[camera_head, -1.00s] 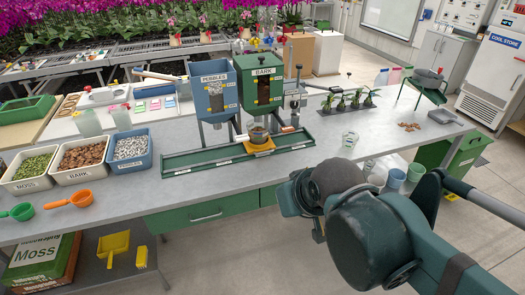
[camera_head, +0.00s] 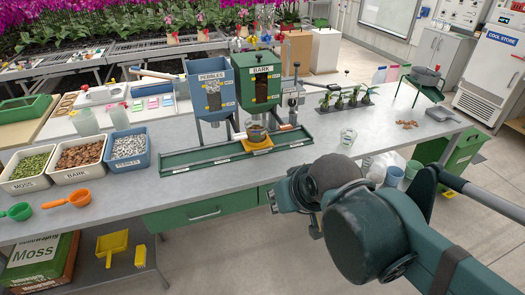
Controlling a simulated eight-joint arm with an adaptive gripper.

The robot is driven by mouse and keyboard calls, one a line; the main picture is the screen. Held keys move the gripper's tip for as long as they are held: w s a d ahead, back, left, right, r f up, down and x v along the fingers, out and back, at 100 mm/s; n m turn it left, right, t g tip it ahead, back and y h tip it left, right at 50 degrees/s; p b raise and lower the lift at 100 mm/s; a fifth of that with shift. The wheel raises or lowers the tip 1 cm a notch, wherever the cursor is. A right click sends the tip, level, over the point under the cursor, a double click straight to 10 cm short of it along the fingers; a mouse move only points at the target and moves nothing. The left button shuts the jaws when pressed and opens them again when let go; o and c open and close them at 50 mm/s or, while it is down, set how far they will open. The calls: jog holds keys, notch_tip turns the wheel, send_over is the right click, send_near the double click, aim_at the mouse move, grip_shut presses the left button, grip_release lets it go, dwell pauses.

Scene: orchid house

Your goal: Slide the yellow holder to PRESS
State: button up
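The yellow holder (camera_head: 262,149) sits on the long green rail (camera_head: 185,163) on the bench, below the hopper marked BARK (camera_head: 262,86). A clear pot with brown contents (camera_head: 257,133) stands in the holder. Small pale labels on the rail are too small to read. My arm reaches in from the lower right, apart from the holder.
The hopper marked PEBBLES (camera_head: 212,95) stands left of the BARK hopper. Bins of moss (camera_head: 25,184), bark (camera_head: 82,174) and pebbles (camera_head: 128,163) stand at left. A clear cup (camera_head: 348,137) and a black tray of seedlings (camera_head: 345,105) are at right. The bench front is mostly clear.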

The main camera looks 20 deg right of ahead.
jog(key=w+a+f+m+y+b, duration=0.2)
jog(key=w+f+m+b, duration=0.1)
jog(key=w, duration=1)
jog(key=m+t+y+b, duration=0.4)
jog(key=m+t+b, duration=0.35)
jog(key=m, duration=0.35)
send_near(264, 150)
jog(key=x, duration=0.2)
jog(key=shift+w+a+r, duration=0.1)
jog(key=shift+w+a, duration=0.15)
jog(key=shift+a, duration=0.15)
jog(key=shift+w+d+f, duration=0.1)
jog(key=shift+d+f, duration=0.2)
jog(key=shift+d, duration=0.05)
jog(key=shift+w+a, duration=0.1)
jog(key=shift+b+x, duration=0.8)
jog(key=shift+x, duration=2.95)
jog(key=shift+f, duration=0.1)
grip_shut()
